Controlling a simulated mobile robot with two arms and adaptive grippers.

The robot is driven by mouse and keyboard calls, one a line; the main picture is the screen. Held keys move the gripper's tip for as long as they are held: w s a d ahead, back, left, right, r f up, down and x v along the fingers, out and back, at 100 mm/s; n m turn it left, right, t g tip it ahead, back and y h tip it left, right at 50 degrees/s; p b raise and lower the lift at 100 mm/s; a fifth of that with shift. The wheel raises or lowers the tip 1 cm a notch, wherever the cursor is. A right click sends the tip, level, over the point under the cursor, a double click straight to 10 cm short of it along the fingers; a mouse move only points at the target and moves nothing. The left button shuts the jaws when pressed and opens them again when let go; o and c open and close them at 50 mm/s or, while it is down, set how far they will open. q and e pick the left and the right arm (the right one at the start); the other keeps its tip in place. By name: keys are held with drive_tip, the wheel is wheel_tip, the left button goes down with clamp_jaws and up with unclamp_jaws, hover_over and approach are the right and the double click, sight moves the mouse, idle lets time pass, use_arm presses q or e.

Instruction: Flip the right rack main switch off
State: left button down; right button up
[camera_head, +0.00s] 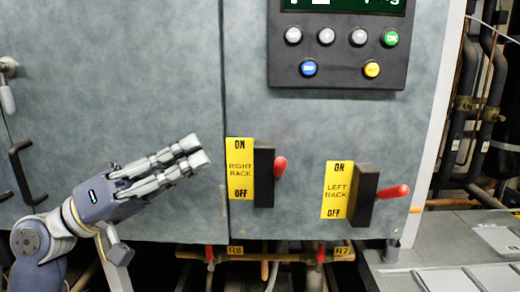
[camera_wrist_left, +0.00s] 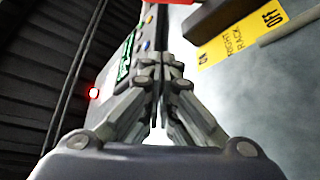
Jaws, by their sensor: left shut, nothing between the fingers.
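The right rack main switch (camera_head: 264,177) is a black upright housing with a red handle (camera_head: 281,167) on the cabinet front. Its handle sticks out to the right and tilts upward, in the upper half of the housing. The yellow RIGHT RACK label (camera_head: 240,170), with ON at top and OFF at bottom, is on its left; it also shows in the left wrist view (camera_wrist_left: 240,38). My left gripper (camera_head: 199,151) is shut and empty, left of the label and apart from the switch. In the left wrist view a red part (camera_wrist_left: 168,2) shows beyond the fingertips. My right gripper is out of view.
The left rack switch (camera_head: 363,194) with its red handle (camera_head: 393,191) and yellow label (camera_head: 337,190) is to the right. A control panel (camera_head: 338,45) with buttons is above. Pipes with red valve handles run below the cabinet. A black door handle (camera_head: 25,172) is at left.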

use_arm(q)
wheel_tip(320, 180, up, 5)
drive_tip(key=p, duration=0.6)
hover_over(255, 152)
drive_tip(key=shift+s+a+f, duration=0.15)
drive_tip(key=shift+s+a, duration=0.25)
drive_tip(key=shift+a, duration=0.05)
drive_tip(key=f, duration=0.1)
drive_tip(key=s+d+f+p, duration=0.1)
drive_tip(key=shift+s+f, duration=0.1)
drive_tip(key=shift+f, duration=0.25)
drive_tip(key=shift+s+d+f, duration=0.1)
drive_tip(key=shift+s+f, duration=0.3)
drive_tip(key=shift+f, duration=0.2)
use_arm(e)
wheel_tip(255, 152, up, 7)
